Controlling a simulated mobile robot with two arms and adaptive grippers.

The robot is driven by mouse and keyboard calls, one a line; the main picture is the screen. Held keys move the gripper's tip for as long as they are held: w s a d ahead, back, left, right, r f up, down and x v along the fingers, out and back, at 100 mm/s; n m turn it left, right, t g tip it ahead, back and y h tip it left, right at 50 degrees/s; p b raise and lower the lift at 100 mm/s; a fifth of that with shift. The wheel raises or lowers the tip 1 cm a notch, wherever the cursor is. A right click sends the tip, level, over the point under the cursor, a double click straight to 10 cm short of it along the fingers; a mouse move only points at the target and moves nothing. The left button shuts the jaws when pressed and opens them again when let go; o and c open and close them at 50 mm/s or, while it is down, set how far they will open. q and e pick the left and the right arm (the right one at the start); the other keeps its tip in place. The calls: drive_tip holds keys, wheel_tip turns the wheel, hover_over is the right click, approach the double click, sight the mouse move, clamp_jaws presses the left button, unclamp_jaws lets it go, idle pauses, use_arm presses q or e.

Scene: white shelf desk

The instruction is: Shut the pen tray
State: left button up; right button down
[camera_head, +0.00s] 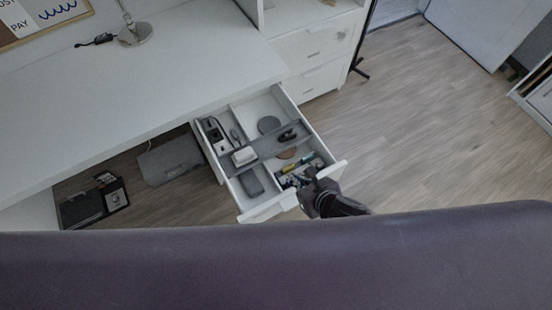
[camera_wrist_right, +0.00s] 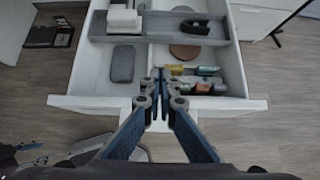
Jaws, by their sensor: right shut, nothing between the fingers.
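The pen tray looks to be the grey tray (camera_head: 265,147) lying across the open white drawer (camera_head: 262,206) under the desk; a white box and a dark stapler-like item sit on it. It also shows in the right wrist view (camera_wrist_right: 160,39), spanning the drawer near the top. My right gripper (camera_head: 312,177) is shut and empty at the drawer's front. In the right wrist view its fingertips (camera_wrist_right: 160,75) appear over the front compartments, with the drawer front (camera_wrist_right: 85,101) below them. Whether it touches the drawer cannot be told.
The drawer holds a grey case (camera_head: 251,182), round discs and small coloured items. The white desk (camera_head: 130,75) is above left. A closed drawer cabinet (camera_head: 315,50) stands behind. A black box (camera_head: 95,205) lies on the floor at left.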

drive_tip(key=shift+w+a+f, duration=0.2)
drive_tip(key=shift+a+f, duration=0.05)
drive_tip(key=shift+a, duration=0.05)
approach(271, 157)
wheel_tip(271, 157, down, 3)
drive_tip(key=shift+s+d+f+b, duration=0.1)
drive_tip(key=shift+f+b, duration=0.1)
drive_tip(key=shift+b, duration=0.1)
drive_tip(key=shift+w+a+p, duration=0.1)
drive_tip(key=shift+w+a, duration=0.2)
drive_tip(key=shift+w, duration=0.3)
drive_tip(key=shift+w+a+p, duration=0.1)
drive_tip(key=shift+w+a, duration=0.15)
drive_tip(key=shift+w, duration=0.35)
drive_tip(key=shift+w+a+p, duration=0.1)
drive_tip(key=shift+w+a, duration=0.2)
drive_tip(key=shift+w, duration=0.25)
drive_tip(key=shift+w, duration=0.1)
